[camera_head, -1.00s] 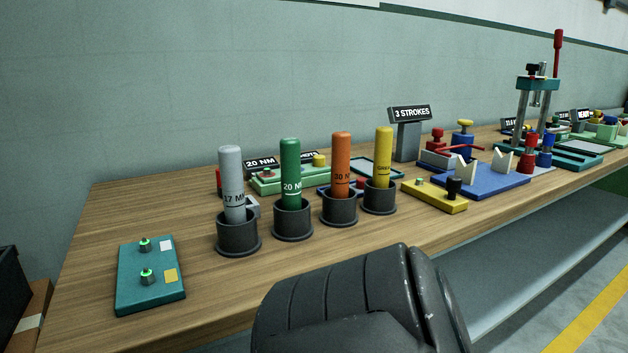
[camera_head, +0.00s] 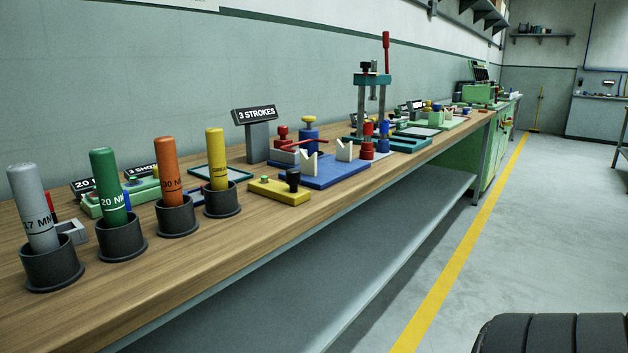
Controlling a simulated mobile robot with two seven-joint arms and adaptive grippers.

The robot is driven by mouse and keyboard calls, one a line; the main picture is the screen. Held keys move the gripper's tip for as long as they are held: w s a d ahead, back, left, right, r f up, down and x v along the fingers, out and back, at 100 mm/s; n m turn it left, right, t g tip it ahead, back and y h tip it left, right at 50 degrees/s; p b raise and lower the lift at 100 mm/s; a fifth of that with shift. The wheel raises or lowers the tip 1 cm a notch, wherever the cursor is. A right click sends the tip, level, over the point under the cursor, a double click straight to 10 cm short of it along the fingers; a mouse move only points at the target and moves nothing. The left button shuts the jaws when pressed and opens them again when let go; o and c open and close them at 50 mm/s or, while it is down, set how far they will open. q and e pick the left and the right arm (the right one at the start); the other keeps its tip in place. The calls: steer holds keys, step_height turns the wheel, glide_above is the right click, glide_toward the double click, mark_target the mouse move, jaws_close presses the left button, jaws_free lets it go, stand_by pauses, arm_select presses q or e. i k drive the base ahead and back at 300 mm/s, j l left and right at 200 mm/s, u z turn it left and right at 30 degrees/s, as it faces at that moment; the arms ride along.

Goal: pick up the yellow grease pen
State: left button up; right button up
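The yellow grease pen (camera_head: 216,160) stands upright in a dark round holder (camera_head: 222,203) on the wooden bench. It is the rightmost of a row of pens, with the orange pen (camera_head: 171,168) just to its left. Dark lettering shows on its lower body. Neither gripper shows in the head view, and nothing is touching the pen.
A green pen (camera_head: 108,185) and a grey pen (camera_head: 33,205) stand in holders further left. A yellow block (camera_head: 278,191), a blue fixture (camera_head: 322,172) and a "3 STROKES" sign (camera_head: 254,115) are nearby. Clear floor (camera_head: 480,240) lies right of the bench.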

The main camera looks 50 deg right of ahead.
mark_target(215, 136)
steer(key=i+j+z, duration=0.1)
steer(key=z, duration=0.35)
steer(key=i+j+z, duration=0.1)
steer(key=z, duration=0.35)
steer(key=i+j+z, duration=0.15)
steer(key=z, duration=0.25)
